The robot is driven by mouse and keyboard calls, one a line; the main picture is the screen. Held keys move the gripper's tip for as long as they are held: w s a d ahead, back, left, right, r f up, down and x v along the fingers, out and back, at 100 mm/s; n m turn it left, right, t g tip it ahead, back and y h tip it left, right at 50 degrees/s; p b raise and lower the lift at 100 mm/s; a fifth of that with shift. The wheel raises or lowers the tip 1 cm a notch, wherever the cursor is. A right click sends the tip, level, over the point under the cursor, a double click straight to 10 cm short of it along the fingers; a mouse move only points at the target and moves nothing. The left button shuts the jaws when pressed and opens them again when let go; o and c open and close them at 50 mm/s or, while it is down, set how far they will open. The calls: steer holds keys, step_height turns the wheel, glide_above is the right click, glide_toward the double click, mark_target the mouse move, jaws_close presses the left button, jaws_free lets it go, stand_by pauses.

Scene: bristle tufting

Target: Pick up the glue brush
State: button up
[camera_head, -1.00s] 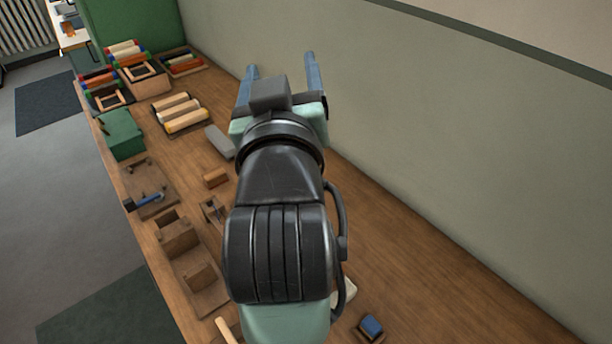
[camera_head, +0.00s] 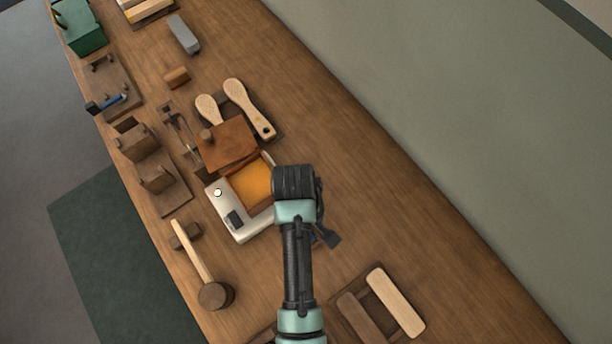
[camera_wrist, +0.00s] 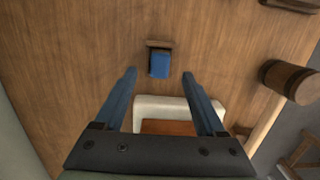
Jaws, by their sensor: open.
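A blue block-like thing (camera_wrist: 159,65), which I take to be the glue brush, stands at a small wooden piece (camera_wrist: 158,44) in the wrist view. I see it from above, so its full shape is unclear. In the head view my arm hides most of it. My gripper (camera_wrist: 160,73) is open and empty, with a blue finger to either side. The blue thing appears between and beyond the fingertips, and I see no contact.
A white heater-like box (camera_head: 226,215) with an orange-filled pan (camera_head: 250,185) lies close beside my wrist; its white rim (camera_wrist: 175,103) shows between the fingers. A mallet (camera_head: 215,295), paddle-shaped wooden pieces (camera_head: 248,108) and wooden blocks (camera_head: 395,303) surround it. The bench's right side is clear.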

steer(key=shift+s+d+f+p, duration=0.1)
steer(key=shift+s+f+p, duration=0.05)
steer(key=shift+f, duration=1.35)
steer(key=shift+s+d+f+p, duration=0.1)
steer(key=shift+f+p, duration=0.05)
steer(key=shift+f, duration=1.35)
jaws_close()
